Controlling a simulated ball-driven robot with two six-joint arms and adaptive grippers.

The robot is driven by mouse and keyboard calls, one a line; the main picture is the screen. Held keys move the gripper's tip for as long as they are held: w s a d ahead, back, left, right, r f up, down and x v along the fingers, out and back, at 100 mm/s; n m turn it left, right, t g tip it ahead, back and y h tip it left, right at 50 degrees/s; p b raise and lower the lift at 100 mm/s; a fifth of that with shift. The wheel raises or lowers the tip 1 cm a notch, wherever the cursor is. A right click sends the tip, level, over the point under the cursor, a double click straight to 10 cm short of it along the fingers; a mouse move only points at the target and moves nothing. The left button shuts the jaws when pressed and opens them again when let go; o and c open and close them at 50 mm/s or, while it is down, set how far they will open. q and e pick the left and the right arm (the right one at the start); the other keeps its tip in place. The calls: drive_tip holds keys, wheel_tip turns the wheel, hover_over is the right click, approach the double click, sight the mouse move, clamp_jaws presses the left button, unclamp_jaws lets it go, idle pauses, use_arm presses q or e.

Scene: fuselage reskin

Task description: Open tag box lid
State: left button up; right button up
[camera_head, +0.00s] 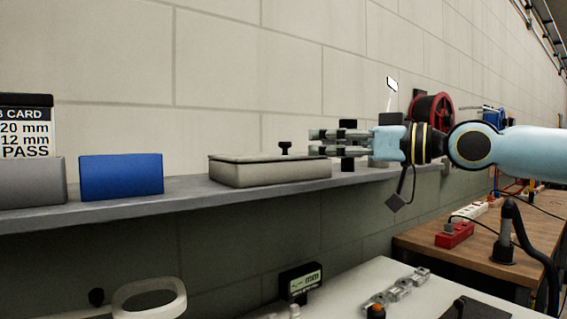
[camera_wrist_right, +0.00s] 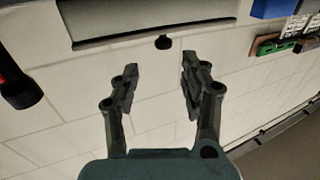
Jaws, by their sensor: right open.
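The tag box (camera_head: 270,175) is a flat grey-beige box on the wall shelf, and its lid (camera_head: 255,157) looks shut. A small black knob (camera_head: 285,147) stands up at the lid; it also shows at the box edge in the right wrist view (camera_wrist_right: 163,42). My right gripper (camera_head: 313,143) reaches in from the right, level with the knob and a little to its right. In the wrist view its open fingers (camera_wrist_right: 160,75) are apart and empty, with the knob ahead between their lines. My left gripper is not in view.
On the shelf (camera_head: 190,196), a blue block (camera_head: 121,176) and a grey block (camera_head: 32,183) stand left of the box, with a printed card (camera_head: 25,128) behind. A red cable reel (camera_head: 432,112) is behind my right arm. A white table (camera_head: 350,285) lies below.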

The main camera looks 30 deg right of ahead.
sight(282, 144)
drive_tip(key=x, duration=0.7)
drive_tip(key=shift+s+a+r, duration=0.1)
drive_tip(key=shift+a+r, duration=0.05)
drive_tip(key=shift+a, duration=0.05)
drive_tip(key=shift+p+x, duration=0.4)
drive_tip(key=shift+x, duration=0.45)
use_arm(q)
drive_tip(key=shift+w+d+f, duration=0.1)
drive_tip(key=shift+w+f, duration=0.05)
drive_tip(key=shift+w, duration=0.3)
use_arm(e)
clamp_jaws()
drive_tip(key=shift+a, duration=0.1)
drive_tip(key=shift+w+a+f, duration=0.15)
drive_tip(key=shift+w+f, duration=0.15)
